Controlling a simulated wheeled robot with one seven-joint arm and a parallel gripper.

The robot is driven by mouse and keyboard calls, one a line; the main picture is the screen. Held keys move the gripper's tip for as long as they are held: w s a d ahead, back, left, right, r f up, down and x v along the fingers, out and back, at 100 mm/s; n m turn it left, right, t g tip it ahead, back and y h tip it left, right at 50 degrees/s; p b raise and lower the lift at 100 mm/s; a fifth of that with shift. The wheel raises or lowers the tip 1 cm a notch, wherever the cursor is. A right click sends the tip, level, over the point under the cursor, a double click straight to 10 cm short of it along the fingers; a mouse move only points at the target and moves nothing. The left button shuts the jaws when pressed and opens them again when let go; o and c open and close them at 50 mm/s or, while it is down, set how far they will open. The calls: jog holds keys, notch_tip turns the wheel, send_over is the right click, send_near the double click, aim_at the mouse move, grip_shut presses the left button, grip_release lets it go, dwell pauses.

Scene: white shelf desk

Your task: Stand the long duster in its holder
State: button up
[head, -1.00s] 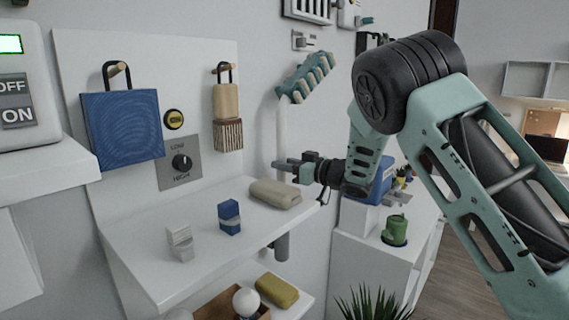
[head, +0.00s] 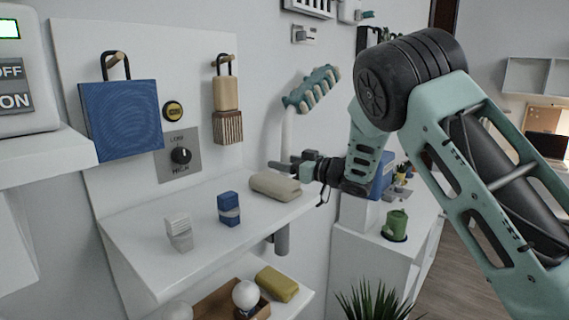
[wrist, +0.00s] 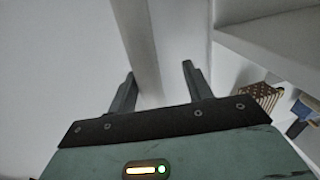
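The long duster has a teal head with pale bristle tufts (head: 312,90), high against the wall. Its white handle (head: 287,132) runs down, slightly tilted, behind my gripper (head: 275,166). In the wrist view, the pale handle (wrist: 143,45) shows between the two dark fingertips of my gripper (wrist: 158,82), with gaps on both sides. The fingers are apart and not closed on it. A grey tube (head: 282,241), apparently the holder, hangs by a bracket at the right edge of the shelf, below my gripper. The handle's lower end is hidden, so I cannot tell whether it is in the tube.
The white shelf (head: 160,262) carries a beige pouch (head: 275,186), a blue block (head: 229,208) and a pale grey block (head: 179,233). A lower shelf holds a yellow sponge (head: 277,284). A green mug (head: 396,225) stands on the cabinet at right.

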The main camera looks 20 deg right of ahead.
jog(key=b+v, duration=0.5)
jog(key=v, duration=1.2)
jog(key=shift+d, duration=0.2)
